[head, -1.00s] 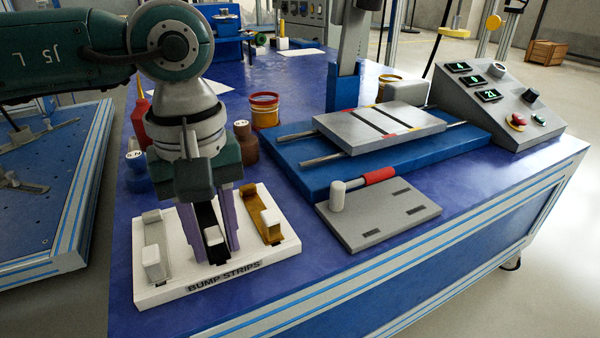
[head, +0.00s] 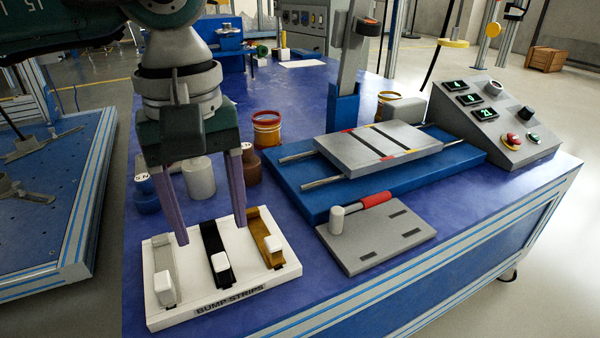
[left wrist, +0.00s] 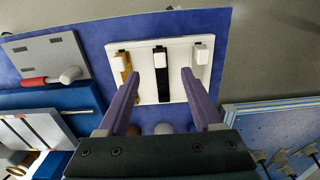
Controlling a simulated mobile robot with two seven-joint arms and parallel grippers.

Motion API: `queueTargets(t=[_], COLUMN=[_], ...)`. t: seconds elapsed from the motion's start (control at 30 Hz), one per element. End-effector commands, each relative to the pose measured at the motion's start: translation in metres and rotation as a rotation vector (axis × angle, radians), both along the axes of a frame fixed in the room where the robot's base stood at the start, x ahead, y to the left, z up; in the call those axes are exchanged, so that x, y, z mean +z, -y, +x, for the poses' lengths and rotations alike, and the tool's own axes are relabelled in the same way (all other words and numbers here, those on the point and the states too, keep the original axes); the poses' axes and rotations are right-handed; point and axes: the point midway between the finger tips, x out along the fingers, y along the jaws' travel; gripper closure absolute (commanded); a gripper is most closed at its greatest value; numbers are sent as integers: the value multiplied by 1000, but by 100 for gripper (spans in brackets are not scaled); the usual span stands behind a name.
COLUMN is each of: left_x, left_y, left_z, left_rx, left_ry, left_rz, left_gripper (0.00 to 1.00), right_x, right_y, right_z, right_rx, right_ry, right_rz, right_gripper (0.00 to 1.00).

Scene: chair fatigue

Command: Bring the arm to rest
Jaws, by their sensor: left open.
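My left gripper (head: 213,238) is open and empty, with its two purple fingers spread wide above the back of the white bump strips tray. It also shows in the left wrist view (left wrist: 165,88). The tray (head: 174,320) holds a grey strip (head: 158,256), a black strip (head: 211,241) and a tan strip (head: 261,228) side by side, each with a white block near its front end. The fingers are apart from the strips. My right gripper is not in view.
Right of the tray lies a grey plate with a white peg and red handle (head: 376,201). Behind it is a blue base with rails (head: 300,195) under a grey platform (head: 345,158). A control box (head: 480,130) stands at right. Containers (head: 266,128) stand behind the gripper.

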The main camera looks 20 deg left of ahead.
Motion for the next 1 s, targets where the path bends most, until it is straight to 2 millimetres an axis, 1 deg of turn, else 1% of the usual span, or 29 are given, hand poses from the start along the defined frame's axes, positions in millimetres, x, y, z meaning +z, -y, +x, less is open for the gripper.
queueTargets(t=[0.03, 0.17, 0.67, 0.73, 0.77, 0.83, 0.87, 0.97, 1.0], left_x=[11, 20, 21, 23, 25, 35, 41, 74, 94], left_y=[0, 0, 0, 4, 8, 29, 42, 101, 127], left_z=[0, 0, 0, -1, -1, -4, -6, -16, -21], left_rx=[0, 1, 1, 2, 3, 12, 20, 72, 109], left_ry=[1, 0, -1, 0, 1, 2, 2, -11, -25], left_rz=[-1, 0, -1, -14, -31, -108, -158, -395, -510], left_gripper=[33, 33, 33, 33, 33, 33, 33, 33, 33], right_x=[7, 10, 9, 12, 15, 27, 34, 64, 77], right_y=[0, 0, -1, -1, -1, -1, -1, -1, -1], right_z=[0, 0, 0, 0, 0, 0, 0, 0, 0], right_rx=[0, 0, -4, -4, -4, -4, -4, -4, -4], right_ry=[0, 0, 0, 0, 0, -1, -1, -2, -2], right_rz=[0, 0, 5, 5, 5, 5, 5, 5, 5], right_gripper=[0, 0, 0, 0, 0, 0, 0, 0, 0])
